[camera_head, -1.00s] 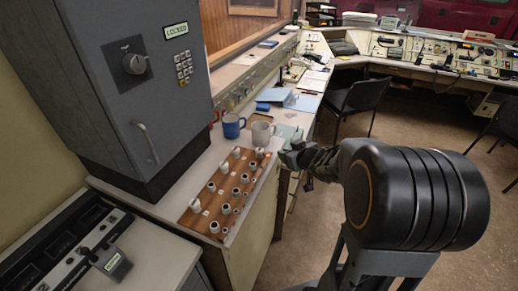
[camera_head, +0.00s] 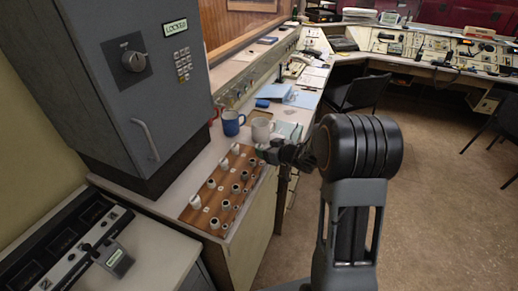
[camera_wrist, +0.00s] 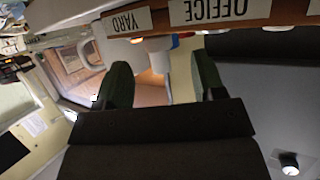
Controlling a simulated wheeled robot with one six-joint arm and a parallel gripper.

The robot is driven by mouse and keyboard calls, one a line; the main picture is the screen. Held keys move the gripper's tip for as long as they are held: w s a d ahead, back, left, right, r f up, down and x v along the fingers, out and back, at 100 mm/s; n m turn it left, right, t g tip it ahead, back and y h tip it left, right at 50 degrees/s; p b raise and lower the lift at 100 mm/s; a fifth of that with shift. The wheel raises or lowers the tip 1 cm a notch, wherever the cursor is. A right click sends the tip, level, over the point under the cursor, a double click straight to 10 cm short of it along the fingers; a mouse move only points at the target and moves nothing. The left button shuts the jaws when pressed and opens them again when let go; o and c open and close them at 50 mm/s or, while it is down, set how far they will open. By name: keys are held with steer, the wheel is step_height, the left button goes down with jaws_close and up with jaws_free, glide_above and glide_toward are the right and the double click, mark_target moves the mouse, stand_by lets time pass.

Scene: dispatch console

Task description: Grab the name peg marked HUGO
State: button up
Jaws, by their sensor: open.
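A brown peg board (camera_head: 188,214) lies on the counter, with several pale pegs (camera_head: 194,202) standing in some of its places and dark-topped round holders in others. No name on a peg is readable, so I cannot tell which one is HUGO. My gripper (camera_head: 266,154) is at the far right end of the board, by the white mug. Labels reading YARD (camera_wrist: 127,22) and OFFICE (camera_wrist: 215,9) appear upside down on a brown strip beyond the fingers.
A grey locked cabinet (camera_head: 110,70) with a handle stands left of the board. A blue mug (camera_head: 232,123) and a white mug (camera_head: 262,128) stand behind the board. Papers lie farther along the counter. Open floor (camera_head: 440,225) is at right.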

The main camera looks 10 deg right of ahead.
mark_target(259, 146)
steer(key=shift+x, duration=2.6)
steer(key=shift+d, duration=0.1)
steer(key=shift+c, duration=0.4)
steer(key=c, duration=0.9)
